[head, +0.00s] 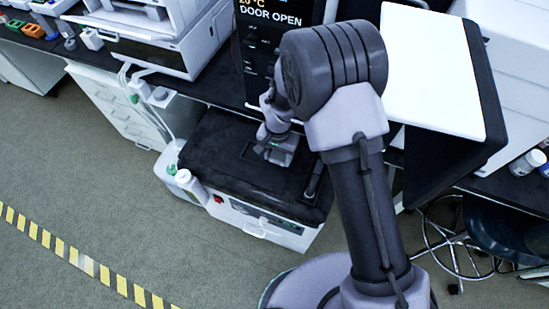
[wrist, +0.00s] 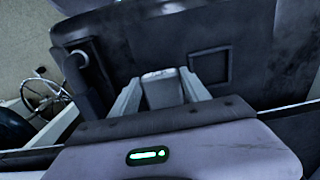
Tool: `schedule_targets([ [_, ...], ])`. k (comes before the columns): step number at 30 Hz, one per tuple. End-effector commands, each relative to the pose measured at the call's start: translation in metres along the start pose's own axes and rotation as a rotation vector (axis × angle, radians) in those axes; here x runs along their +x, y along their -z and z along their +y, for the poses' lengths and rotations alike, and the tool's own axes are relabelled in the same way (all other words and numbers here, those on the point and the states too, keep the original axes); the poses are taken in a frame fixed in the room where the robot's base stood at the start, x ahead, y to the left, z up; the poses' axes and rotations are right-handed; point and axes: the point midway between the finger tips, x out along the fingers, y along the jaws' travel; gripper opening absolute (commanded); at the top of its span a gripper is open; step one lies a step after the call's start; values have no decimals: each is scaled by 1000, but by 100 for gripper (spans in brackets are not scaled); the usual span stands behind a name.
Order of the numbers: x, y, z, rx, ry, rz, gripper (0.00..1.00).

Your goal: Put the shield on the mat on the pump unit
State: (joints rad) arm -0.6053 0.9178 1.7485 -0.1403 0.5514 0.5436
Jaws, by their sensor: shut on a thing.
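My gripper (head: 279,146) is over the dark top of the pump unit (head: 215,160), a white-fronted box. In the wrist view my gripper (wrist: 162,75) has its two pale fingers closed on a grey block-like piece (wrist: 162,93), which I take to be the shield. Most of the shield is hidden by the gripper, and I cannot tell whether it touches the top. A square outlined patch (wrist: 209,66), perhaps the mat, lies on the dark top to the right of the fingers in the wrist view.
A short dark cylinder (head: 315,180) lies on the pump unit's right side. A dark panel (head: 256,60) reading DOOR OPEN rises behind. A large white-topped box (head: 432,70) is on the right. Floor in front is clear.

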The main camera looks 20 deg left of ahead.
Motion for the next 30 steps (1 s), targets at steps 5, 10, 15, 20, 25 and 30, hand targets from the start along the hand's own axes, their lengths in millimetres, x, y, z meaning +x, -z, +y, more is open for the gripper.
schedule_targets([
  [5, 37, 0, 0, -1, 0, 0, 3],
  [10, 38, 1, 0, -1, 1, 2, 3],
  [15, 42, 1, 0, -1, 1, 2, 3],
  [20, 41, 1, 0, -1, 1, 1, 76],
  [25, 41, 1, 0, -1, 1, 1, 76],
  [30, 33, 1, 0, -1, 1, 2, 76],
])
